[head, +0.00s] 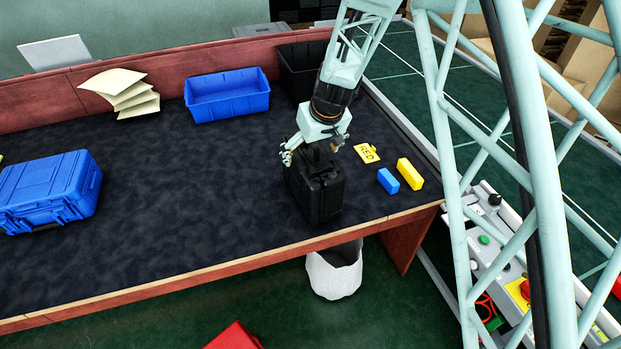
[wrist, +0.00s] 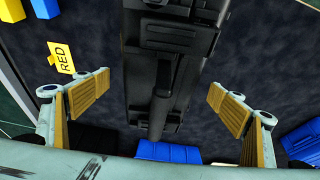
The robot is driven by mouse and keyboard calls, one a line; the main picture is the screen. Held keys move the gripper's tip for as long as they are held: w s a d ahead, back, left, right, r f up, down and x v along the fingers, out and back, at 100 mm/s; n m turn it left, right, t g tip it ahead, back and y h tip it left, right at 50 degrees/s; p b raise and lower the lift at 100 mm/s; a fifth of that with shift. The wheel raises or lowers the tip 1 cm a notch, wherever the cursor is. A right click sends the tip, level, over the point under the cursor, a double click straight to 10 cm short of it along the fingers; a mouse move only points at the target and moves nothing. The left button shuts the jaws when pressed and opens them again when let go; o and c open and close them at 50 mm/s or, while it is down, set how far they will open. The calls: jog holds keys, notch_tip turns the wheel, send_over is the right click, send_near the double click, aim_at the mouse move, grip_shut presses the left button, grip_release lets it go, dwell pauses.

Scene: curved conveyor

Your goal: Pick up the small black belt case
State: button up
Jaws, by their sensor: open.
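A small black case (head: 320,190) stands upright on the dark table near its front right edge. My gripper (head: 312,148) is above the case, at its top. In the wrist view my gripper (wrist: 158,95) is open, with one tan-padded finger on each side of the black case (wrist: 168,60). The case's dark handle runs along its top between the fingers. Both finger pads look apart from the case, though the exact height gap cannot be told.
A yellow RED tag (head: 366,153), a blue block (head: 388,180) and a yellow block (head: 409,173) lie right of the case. A blue bin (head: 228,97) and a black bin (head: 297,72) stand behind. A large blue case (head: 48,190) is at left. The table's middle is clear.

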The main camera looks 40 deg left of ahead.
jog(key=shift+w+a+f, duration=0.15)
jog(key=shift+a+f, duration=0.1)
jog(key=shift+f, duration=0.35)
jog(key=shift+c, duration=0.4)
jog(key=shift+r, duration=0.1)
jog(key=c, duration=1.6)
